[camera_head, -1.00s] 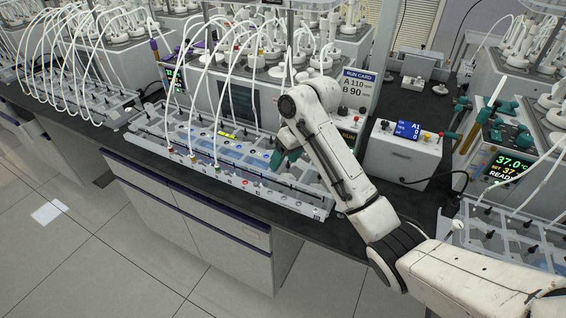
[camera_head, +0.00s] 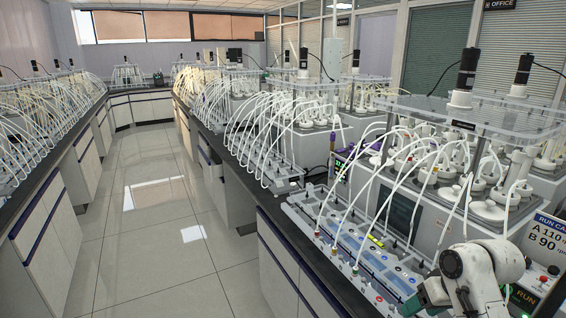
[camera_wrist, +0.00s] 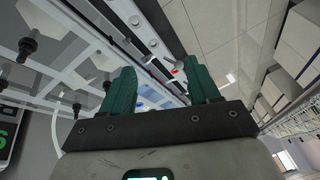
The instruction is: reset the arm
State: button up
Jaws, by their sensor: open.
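My arm shows at the lower right of the head view, its white links partly cut off by the bottom edge. My gripper (camera_head: 434,293) is partly in view there, with a green finger over the front of the bench. In the wrist view, the two green fingers of my gripper (camera_wrist: 162,85) stand well apart with nothing between them.
The run card sign (camera_head: 548,240) stands at the right edge. Reactors with white tubes line the dark bench. A clear tiled aisle (camera_head: 165,215) runs along the left, with another bench (camera_head: 60,160) beyond it.

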jog(key=s+a+f, duration=1.1)
jog(key=s, duration=0.3)
jog(key=s+d+f+g+h, duration=0.1)
jog(key=s+f, duration=0.1)
jog(key=s, duration=0.8)
jog(key=s+d+f+g+h+b, duration=0.1)
jog(key=s+d, duration=0.1)
jog(key=s, duration=0.8)
jog(key=shift+s+f+m+g+h, duration=0.2)
jog(key=shift+f+m+g+h, duration=0.1)
jog(key=shift+f+m, duration=0.1)
